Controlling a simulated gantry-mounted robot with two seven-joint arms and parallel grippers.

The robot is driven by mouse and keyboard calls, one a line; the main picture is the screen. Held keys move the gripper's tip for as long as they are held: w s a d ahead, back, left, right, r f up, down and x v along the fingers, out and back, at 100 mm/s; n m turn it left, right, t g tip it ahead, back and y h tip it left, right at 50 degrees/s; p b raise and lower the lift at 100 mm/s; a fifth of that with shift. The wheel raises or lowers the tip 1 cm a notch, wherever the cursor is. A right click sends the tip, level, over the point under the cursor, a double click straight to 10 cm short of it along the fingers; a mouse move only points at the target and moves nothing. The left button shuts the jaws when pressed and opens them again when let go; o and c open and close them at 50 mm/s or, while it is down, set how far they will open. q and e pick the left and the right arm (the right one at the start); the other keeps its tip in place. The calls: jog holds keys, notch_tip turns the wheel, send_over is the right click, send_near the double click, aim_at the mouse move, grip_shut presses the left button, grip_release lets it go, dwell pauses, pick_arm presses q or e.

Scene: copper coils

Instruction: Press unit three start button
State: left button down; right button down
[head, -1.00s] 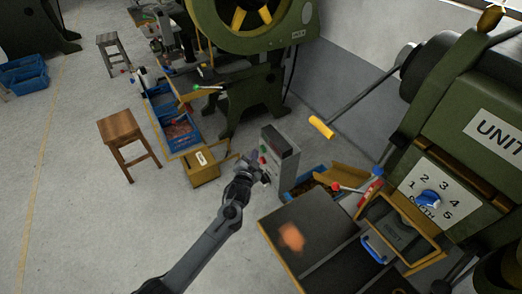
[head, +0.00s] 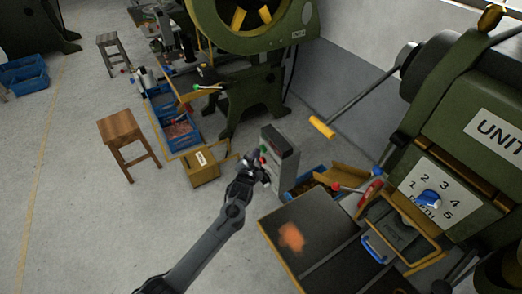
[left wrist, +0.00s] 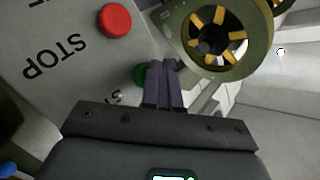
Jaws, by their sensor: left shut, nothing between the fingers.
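A grey control box (head: 281,158) stands on the floor left of the large green press. In the left wrist view its sloped face (left wrist: 60,60) shows a red button (left wrist: 114,20) beside the word STOP. A green button (left wrist: 140,75) is partly hidden behind my left gripper (left wrist: 165,66). The gripper's fingers are shut and empty, with the tips at or very near the green button; I cannot tell whether they touch it. In the head view my left gripper (head: 257,160) is at the box's front. My right gripper is not in view.
The green press at right carries a UNIT label (head: 497,133) and a blue depth dial (head: 428,199). A dark table (head: 320,240) stands in front of it. A wooden stool (head: 128,142) and a yellow box (head: 203,167) stand to the left. Open floor lies at left.

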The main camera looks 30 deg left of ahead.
pick_arm(q)
jog(key=shift+w+d, duration=0.15)
jog(key=shift+w, duration=0.1)
dwell(0.4)
jog(key=shift+s+r, duration=0.1)
jog(key=shift+s+a+p, duration=0.4)
jog(key=shift+s+p, duration=0.3)
jog(key=shift+p, duration=0.05)
jog(key=s+p, duration=0.1)
jog(key=s+a+p, duration=0.1)
jog(key=s, duration=0.1)
jog(key=s+a+p, duration=0.1)
jog(key=shift+s, duration=0.3)
